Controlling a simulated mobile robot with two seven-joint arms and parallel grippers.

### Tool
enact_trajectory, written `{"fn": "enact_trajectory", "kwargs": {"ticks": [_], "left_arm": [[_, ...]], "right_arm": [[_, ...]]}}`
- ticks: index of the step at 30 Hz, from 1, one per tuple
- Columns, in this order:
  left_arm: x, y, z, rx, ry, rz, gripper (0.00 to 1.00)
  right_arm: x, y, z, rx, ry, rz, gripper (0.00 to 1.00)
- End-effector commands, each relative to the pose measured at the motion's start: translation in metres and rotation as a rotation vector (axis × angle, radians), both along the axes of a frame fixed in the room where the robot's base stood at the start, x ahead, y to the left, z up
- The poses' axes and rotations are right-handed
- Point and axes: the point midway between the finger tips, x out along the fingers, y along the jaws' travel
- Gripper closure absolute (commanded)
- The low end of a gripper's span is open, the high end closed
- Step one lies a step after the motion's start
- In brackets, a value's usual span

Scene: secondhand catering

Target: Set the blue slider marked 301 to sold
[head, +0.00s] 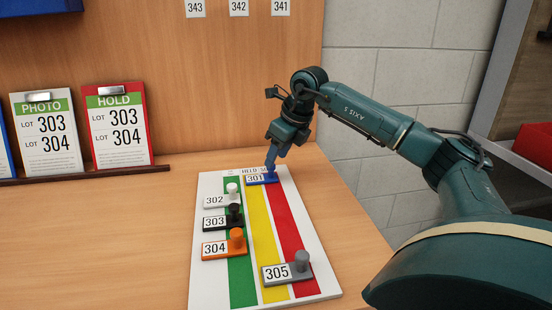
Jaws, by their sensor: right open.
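The blue slider marked 301 (255,181) lies at the top of the white board (212,285) with green, yellow and red stripes. Its label covers the top of the yellow stripe, and its knob end is at the top of the red stripe. My right gripper (271,165) points down at that knob end, with its fingertips at or around the knob. It is open; whether it touches the knob I cannot tell. The header over the stripes is partly hidden by the gripper; "HELD" and an "S" show. My left gripper is not in view.
White slider 302 (215,201), black slider 303 (215,222) and orange slider 304 (215,248) have knobs over green. Grey slider 305 (277,272) has its knob over red. Lot cards (119,125) stand in a ledge at left. A wooden panel rises behind the board.

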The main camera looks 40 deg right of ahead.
Motion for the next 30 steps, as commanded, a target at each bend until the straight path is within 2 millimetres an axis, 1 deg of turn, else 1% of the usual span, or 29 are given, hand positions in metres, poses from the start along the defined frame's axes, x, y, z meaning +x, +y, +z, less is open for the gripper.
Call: {"fn": "enact_trajectory", "kwargs": {"ticks": [1,6,9,13,15,19,30], "left_arm": [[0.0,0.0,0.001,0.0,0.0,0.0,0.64],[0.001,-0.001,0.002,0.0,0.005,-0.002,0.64],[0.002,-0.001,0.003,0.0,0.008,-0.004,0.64],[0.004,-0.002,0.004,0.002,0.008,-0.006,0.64],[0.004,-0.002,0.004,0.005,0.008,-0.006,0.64],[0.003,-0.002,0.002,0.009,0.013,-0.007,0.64],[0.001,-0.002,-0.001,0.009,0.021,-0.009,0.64]], "right_arm": [[-0.003,-0.001,0.012,0.0,-0.006,-0.001,0.58],[-0.018,-0.005,0.049,0.0,-0.006,-0.002,0.58],[-0.026,-0.007,0.069,-0.001,-0.004,-0.001,0.58],[-0.034,-0.008,0.088,0.0,-0.004,0.0,0.58],[-0.037,-0.009,0.095,0.0,-0.002,0.0,0.58],[-0.041,-0.01,0.102,-0.001,-0.001,0.0,0.58],[-0.041,-0.01,0.102,-0.001,-0.001,0.0,0.58]]}}
